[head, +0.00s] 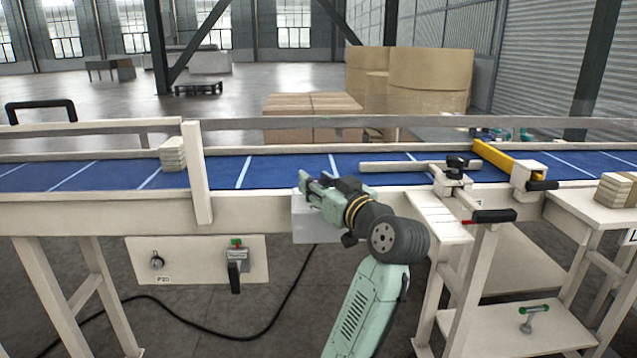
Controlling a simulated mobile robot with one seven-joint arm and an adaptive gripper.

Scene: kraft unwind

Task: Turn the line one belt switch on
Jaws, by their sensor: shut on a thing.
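My gripper (312,183) is at the front rail of the blue belt, just above a pale grey box (316,226) fixed to the conveyor's front. It is shut on a small part at this box, seemingly the belt switch. The fingers and wrist hide the switch, so its position cannot be told. No label for line one can be read.
A panel (195,273) marked P20 hangs at the left with a round knob (157,261) and a dark lever (235,274). A red-banded handle (492,216) sticks out right of my arm.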

